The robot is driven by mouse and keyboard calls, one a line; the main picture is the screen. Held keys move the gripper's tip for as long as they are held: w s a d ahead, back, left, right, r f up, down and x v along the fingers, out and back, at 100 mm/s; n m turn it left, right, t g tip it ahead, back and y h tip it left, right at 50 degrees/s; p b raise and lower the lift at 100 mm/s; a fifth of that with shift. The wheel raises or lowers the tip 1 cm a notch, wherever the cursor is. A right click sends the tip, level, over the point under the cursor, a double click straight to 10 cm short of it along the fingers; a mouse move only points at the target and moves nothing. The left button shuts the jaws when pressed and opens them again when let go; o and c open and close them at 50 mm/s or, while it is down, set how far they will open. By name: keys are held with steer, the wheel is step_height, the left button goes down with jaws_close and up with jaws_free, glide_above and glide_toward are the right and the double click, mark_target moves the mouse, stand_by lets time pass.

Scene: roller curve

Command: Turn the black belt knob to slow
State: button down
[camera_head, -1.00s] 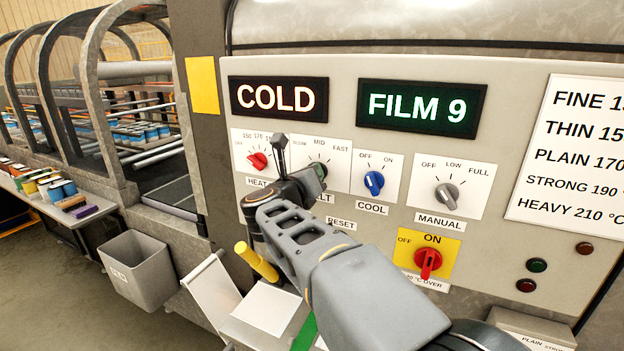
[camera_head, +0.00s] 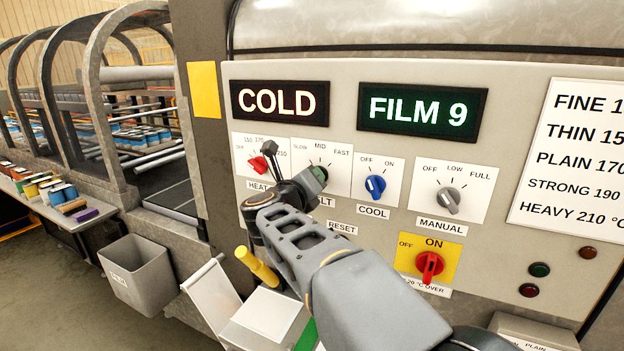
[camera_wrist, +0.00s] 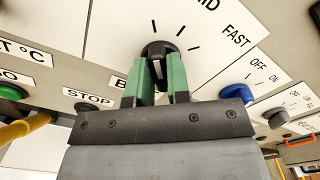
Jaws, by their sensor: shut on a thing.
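The black belt knob (camera_wrist: 153,50) sits on a white plate (camera_wrist: 125,25) with tick marks. In the wrist view MID and FAST can be read beside it; in the head view SLOW, MID and FAST run left to right above it. My gripper (camera_wrist: 161,75) has its two green fingers shut on the knob, one on either side. A white line shows on the knob between the fingers; which mark it points to is unclear. In the head view my gripper (camera_head: 317,175) covers most of the knob.
The blue cool knob (camera_head: 375,184) and grey manual knob (camera_head: 447,201) stand to the right. A yellow handle (camera_head: 258,266) sticks out below.

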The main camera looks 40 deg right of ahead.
steer(key=c, duration=1.1)
jaws_free()
steer(key=shift+a, duration=0.1)
steer(key=b+v, duration=0.3)
steer(key=v, duration=1)
steer(key=shift+s+a, duration=0.2)
steer(key=shift+a, duration=0.05)
